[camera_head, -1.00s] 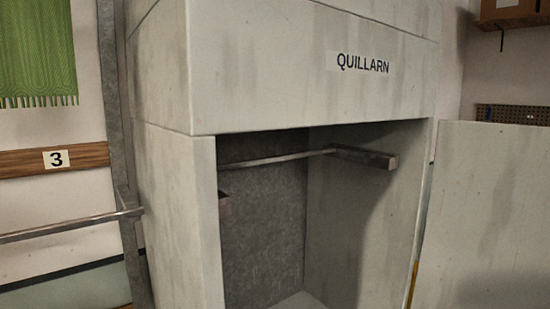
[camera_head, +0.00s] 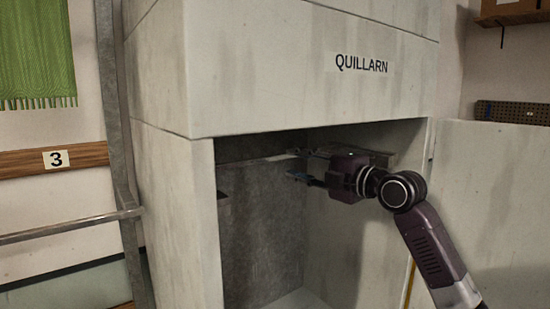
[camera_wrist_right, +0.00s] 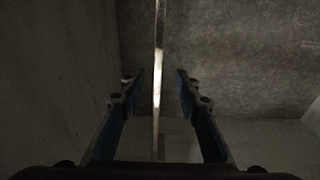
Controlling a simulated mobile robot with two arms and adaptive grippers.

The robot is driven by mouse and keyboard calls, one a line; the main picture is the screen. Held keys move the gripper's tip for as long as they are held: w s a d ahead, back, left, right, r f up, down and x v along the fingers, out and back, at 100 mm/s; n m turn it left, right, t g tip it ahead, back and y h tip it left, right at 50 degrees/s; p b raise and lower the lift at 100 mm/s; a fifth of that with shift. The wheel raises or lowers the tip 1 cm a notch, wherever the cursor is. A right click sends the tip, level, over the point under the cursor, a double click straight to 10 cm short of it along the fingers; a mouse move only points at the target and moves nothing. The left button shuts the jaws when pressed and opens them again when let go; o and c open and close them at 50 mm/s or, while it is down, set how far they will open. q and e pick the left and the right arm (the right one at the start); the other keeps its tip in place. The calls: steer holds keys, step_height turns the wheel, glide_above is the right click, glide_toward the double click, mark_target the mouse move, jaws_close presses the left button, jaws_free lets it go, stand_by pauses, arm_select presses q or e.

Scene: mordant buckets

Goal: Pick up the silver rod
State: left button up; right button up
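The silver rod (camera_head: 262,161) runs across the upper part of the open concrete cabinet (camera_head: 172,205) labelled QUILLARN. Its right part is hidden behind my right gripper. My right gripper (camera_head: 291,165) reaches into the cabinet from the right, with its fingers apart and pointing left. In the right wrist view the rod (camera_wrist_right: 158,75) appears as a bright upright strip in the gap between the two open fingers (camera_wrist_right: 160,85). The fingers do not visibly touch it; how deep it lies between them I cannot tell. My left gripper is out of view.
The cabinet's top edge lies just above my right gripper, and its right wall is close by. An open door panel (camera_head: 495,215) stands at the right. A metal rail (camera_head: 70,227) and post (camera_head: 115,130) are outside at the left. The cabinet's lower space looks empty.

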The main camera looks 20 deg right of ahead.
mark_target(276, 158)
steer(key=x, duration=0.1)
steer(key=p+x, duration=0.1)
steer(key=x, duration=0.1)
steer(key=shift+r+p, duration=0.25)
steer(key=shift+p, duration=0.05)
steer(key=p+x, duration=0.3)
steer(key=shift+w+a+r, duration=0.1)
steer(key=shift+a+r, duration=0.05)
steer(key=shift+a, duration=0.3)
steer(key=shift+w+a, duration=0.15)
steer(key=shift+w, duration=0.15)
steer(key=shift+w+a+f+p, duration=0.15)
steer(key=shift+w+f+p, duration=0.15)
steer(key=shift+c, duration=0.4)
jaws_close()
steer(key=shift+r, duration=0.1)
